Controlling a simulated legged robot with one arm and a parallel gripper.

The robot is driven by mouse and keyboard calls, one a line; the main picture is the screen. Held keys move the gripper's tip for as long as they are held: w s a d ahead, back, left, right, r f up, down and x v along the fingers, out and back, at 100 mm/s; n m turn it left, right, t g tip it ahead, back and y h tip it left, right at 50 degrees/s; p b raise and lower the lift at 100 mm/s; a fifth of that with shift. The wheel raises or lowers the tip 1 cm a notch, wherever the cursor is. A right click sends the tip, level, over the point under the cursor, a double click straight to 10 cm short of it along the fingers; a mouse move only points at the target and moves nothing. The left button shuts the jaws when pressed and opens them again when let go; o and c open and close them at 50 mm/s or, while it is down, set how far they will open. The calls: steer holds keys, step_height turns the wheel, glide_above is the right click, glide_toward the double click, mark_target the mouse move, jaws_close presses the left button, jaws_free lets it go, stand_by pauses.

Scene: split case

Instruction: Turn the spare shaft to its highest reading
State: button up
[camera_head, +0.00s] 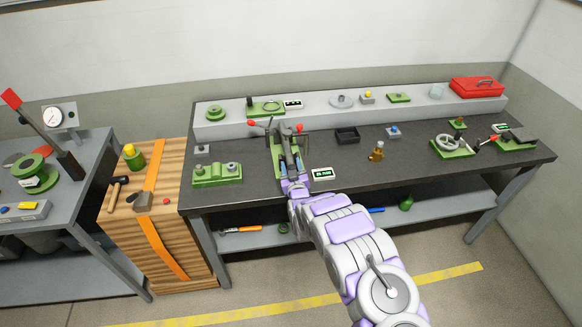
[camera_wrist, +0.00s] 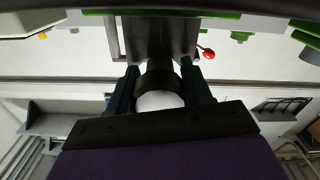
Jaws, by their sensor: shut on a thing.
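My gripper (camera_head: 288,163) reaches over a green-based fixture (camera_head: 276,165) at the front middle of the dark bench. In the wrist view my two dark fingers (camera_wrist: 160,90) are shut on a dark grey round part (camera_wrist: 157,72), which has a pale round face below it. I cannot tell for sure that this part is the spare shaft. A red-knobbed lever (camera_head: 299,128) stands at the fixture; a red knob also shows in the wrist view (camera_wrist: 208,54). A small display (camera_head: 322,173) lies right of the fixture; its digits are too small to read. My gripper hides much of the fixture.
A green block (camera_head: 217,174) sits to the left, a black tray (camera_head: 347,135) and a brass part (camera_head: 377,152) to the right. The raised back shelf (camera_head: 320,113) holds several small parts and a red toolbox (camera_head: 477,87). Bare bench lies between the brass part and the right-hand green fixtures.

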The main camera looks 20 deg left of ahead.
steer(key=shift+a+n+b, duration=0.1)
steer(key=shift+n+b, duration=1.3)
steer(key=shift+n, duration=1.6)
steer(key=shift+s+n, duration=0.1)
steer(key=shift+n, duration=0.2)
steer(key=o, duration=1)
steer(key=shift+a, duration=0.15)
steer(key=shift+o, duration=0.2)
steer(key=shift+d, duration=0.2)
steer(key=shift+s+d, duration=0.15)
steer(key=shift+s, duration=0.05)
steer(key=p+v, duration=0.2)
steer(key=v, duration=1.4)
steer(key=shift+s+f+p, duration=0.15)
steer(key=shift+s+p, duration=0.25)
